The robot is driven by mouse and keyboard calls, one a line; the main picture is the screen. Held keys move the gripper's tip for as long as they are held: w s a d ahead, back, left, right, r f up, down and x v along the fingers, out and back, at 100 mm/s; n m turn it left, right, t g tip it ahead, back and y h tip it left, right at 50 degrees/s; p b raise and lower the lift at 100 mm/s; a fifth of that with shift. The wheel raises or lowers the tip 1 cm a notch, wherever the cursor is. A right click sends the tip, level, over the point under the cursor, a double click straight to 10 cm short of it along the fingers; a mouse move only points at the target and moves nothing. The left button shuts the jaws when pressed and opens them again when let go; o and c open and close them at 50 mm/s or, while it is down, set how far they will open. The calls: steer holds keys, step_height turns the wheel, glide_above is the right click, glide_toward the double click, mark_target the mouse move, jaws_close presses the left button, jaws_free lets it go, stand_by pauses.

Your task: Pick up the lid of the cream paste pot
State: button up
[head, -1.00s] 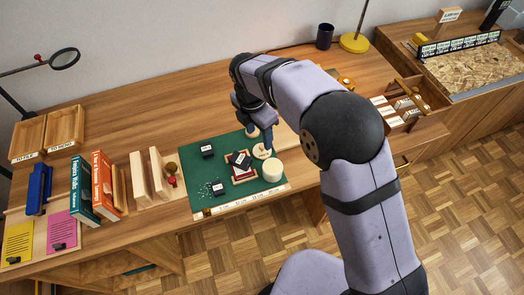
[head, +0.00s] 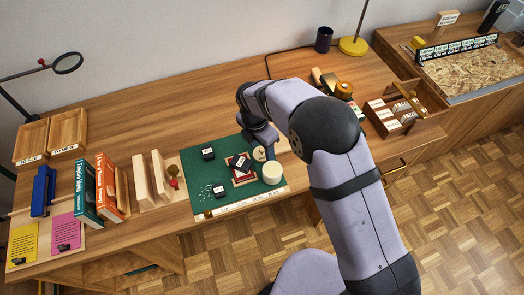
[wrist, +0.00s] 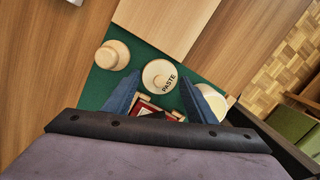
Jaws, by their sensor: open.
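A round cream lid marked PASTE, with a small knob (wrist: 160,75), lies over the green mat; it also shows in the head view (head: 259,154). I cannot tell what is directly under it. A cream cylindrical pot (head: 272,174) stands just in front of it; in the wrist view the pot (wrist: 231,99) is partly hidden by a finger. My gripper (wrist: 160,79) is open and empty, pointing down, its blue fingers on either side of the lid as seen from the wrist. The gripper (head: 269,151) partly covers the lid's right side in the head view.
A second round, knobbed wooden piece (wrist: 112,54) is close to the left finger. A pale board (wrist: 165,22) lies beyond the lid. Books (head: 86,190) stand left.

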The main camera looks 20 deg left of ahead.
steer(key=shift+f, duration=0.4)
steer(key=c, duration=0.7)
steer(key=shift+o, duration=0.2)
steer(key=shift+r, duration=0.1)
